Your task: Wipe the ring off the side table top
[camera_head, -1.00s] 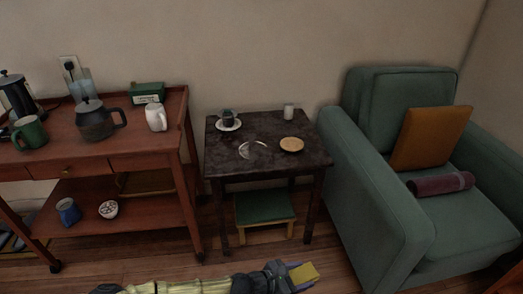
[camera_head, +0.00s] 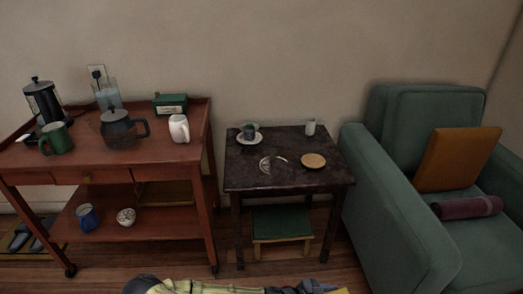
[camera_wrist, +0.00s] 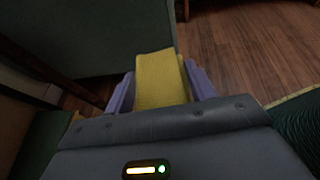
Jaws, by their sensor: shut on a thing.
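The side table (camera_head: 240,178) is small and dark, in the middle of the head view. A pale, broken ring mark (camera_head: 272,164) shows on its top near the middle. A cup on a saucer (camera_head: 249,137), a small white cup (camera_head: 310,127) and a round tan coaster (camera_head: 313,160) stand around the mark. My gripper (camera_wrist: 160,88) is shut on a yellow sponge or cloth (camera_wrist: 160,65), seen between its purple fingers in the wrist view. In the head view my arm lies low at the bottom edge, in front of the table and apart from it.
A red-brown cart (camera_head: 150,165) with a kettle (camera_head: 118,130), mugs and a French press (camera_head: 42,102) stands at the left. A green armchair (camera_head: 395,220) stands close on the right. A green-topped stool (camera_head: 282,222) is under the table. Wooden floor is open in front.

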